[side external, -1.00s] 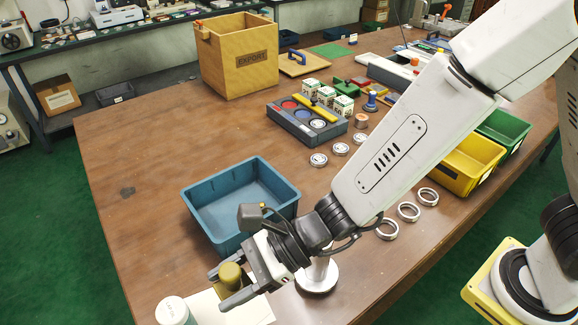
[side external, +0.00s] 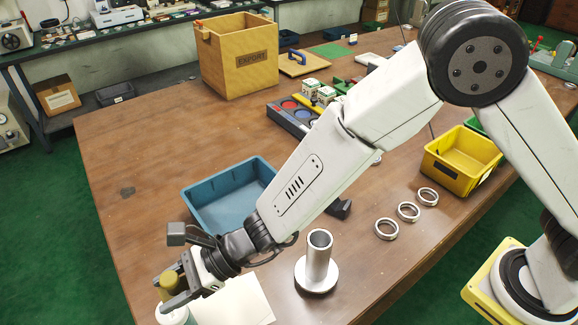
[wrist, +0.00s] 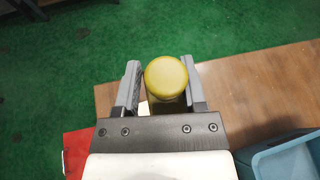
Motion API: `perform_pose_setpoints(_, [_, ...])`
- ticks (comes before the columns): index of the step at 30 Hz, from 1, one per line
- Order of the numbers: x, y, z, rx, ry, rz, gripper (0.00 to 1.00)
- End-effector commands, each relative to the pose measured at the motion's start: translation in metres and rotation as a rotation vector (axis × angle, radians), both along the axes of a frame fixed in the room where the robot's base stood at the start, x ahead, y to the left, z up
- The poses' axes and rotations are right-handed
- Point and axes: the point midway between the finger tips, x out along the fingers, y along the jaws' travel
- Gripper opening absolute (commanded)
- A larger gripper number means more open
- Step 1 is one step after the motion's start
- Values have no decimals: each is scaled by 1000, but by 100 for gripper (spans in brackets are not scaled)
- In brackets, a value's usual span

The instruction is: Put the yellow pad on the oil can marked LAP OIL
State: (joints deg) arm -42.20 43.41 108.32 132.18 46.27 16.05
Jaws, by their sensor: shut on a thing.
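My gripper (side external: 172,288) is shut on an olive-yellow, round-topped piece, which I take to be the yellow pad (side external: 169,277). In the wrist view its round top (wrist: 166,77) shows between the two fingers, with a darker body below it. In the side view the gripper is at the lower left, over or just in front of a white can with a teal part (side external: 172,317). The fingers hide much of this can, and I cannot tell whether the held piece touches it. No LAP OIL marking is readable.
A blue bin (side external: 228,196) stands behind the gripper. A metal flanged post (side external: 318,262) stands to its right, beside a pale sheet (side external: 243,298). Several metal rings (side external: 408,211) lie near a yellow bin (side external: 460,163). The left middle of the table is clear.

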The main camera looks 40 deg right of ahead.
Motion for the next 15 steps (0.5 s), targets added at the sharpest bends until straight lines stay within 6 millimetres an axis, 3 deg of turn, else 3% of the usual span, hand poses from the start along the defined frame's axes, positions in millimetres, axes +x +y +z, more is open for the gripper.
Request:
perform_pose_setpoints(7, [14,14,-25,0,0,1,0])
perform_pose_setpoints(15, [22,21,-36,1,0,0,0])
